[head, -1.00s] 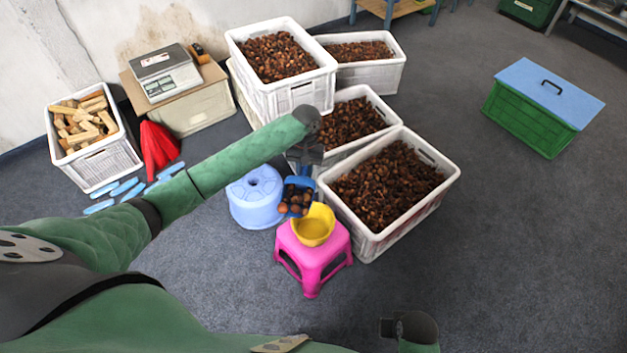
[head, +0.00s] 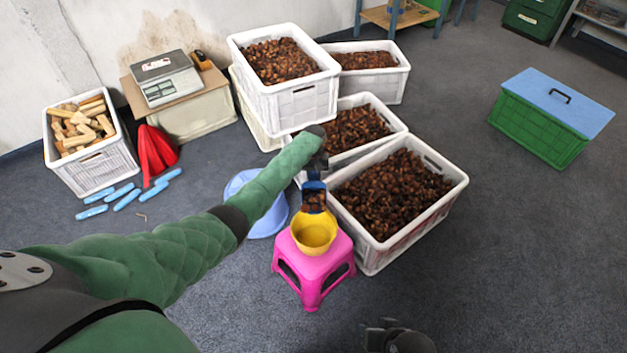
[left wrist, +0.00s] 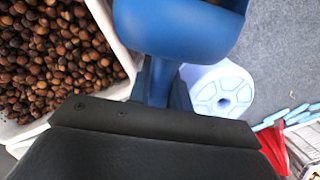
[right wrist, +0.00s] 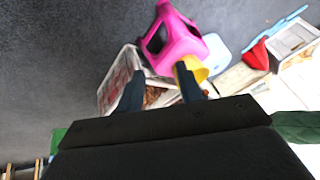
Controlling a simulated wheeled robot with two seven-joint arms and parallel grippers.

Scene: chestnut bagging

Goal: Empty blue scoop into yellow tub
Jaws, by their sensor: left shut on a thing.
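The blue scoop (head: 314,186) is held by my left gripper (head: 317,172), with brown chestnuts showing in it. It is at the back rim of the yellow tub (head: 314,243); I cannot tell whether they touch. The tub stands upright on a pink stool (head: 312,271), and no chestnuts show inside it. In the left wrist view the scoop (left wrist: 180,28) fills the top, with a little brown at its upper edge. My right gripper (right wrist: 158,92) is open and empty, its two fingers apart in the right wrist view, away from the tub.
White crates of chestnuts stand behind and right of the stool, the nearest (head: 372,262) close beside it. A light blue round stool (head: 266,222) is left, partly behind my left arm. A green box with blue lid (head: 540,125) is far right. Floor at right is clear.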

